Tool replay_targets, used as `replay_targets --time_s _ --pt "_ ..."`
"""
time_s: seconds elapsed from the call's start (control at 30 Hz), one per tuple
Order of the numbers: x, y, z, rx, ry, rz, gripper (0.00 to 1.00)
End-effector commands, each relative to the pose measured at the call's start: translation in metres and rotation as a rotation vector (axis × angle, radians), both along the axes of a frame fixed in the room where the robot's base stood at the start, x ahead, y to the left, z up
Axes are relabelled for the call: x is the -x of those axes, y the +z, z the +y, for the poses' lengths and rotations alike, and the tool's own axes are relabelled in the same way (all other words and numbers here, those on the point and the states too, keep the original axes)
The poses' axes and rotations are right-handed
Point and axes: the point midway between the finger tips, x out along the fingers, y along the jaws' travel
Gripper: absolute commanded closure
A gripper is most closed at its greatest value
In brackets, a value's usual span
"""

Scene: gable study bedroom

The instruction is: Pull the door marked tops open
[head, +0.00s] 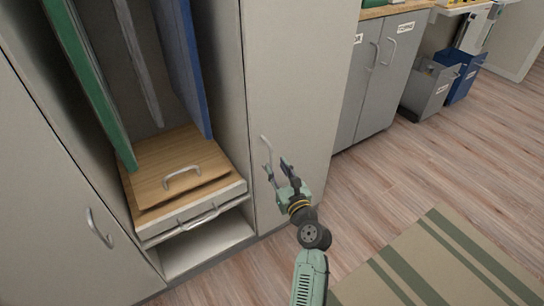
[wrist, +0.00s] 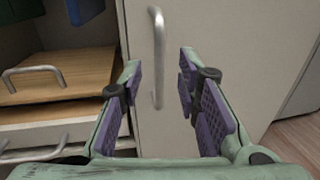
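A tall pale grey cabinet door (head: 297,75) stands in the middle of the head view. No tops label shows on it in these frames. Its upright bar handle (head: 265,145) is near its left edge. My gripper (head: 277,166) is open in front of this door, close to the handle. In the wrist view, the handle (wrist: 157,60) appears in the gap between my open fingers (wrist: 160,72), with space on both sides. I cannot tell how far the fingertips reach past it. The door looks shut.
An open bay to the left holds hanging green (head: 85,75) and blue panels (head: 183,60) above a wooden shelf (head: 160,158) with a handle. Another grey door (head: 50,200) is farther left. Low cabinets (head: 385,75) and bins stand right. A striped rug (head: 430,265) lies on open floor.

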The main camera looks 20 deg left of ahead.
Motion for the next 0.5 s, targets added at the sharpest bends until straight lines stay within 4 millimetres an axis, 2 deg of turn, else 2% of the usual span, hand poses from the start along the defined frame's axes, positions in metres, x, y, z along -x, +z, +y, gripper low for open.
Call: replay_targets --time_s 0.2,0.5 --pt "-0.029 0.002 0.025 -0.001 0.0 -0.003 0.7" --pt "-0.042 0.0 0.037 0.002 -0.001 -0.002 0.7"
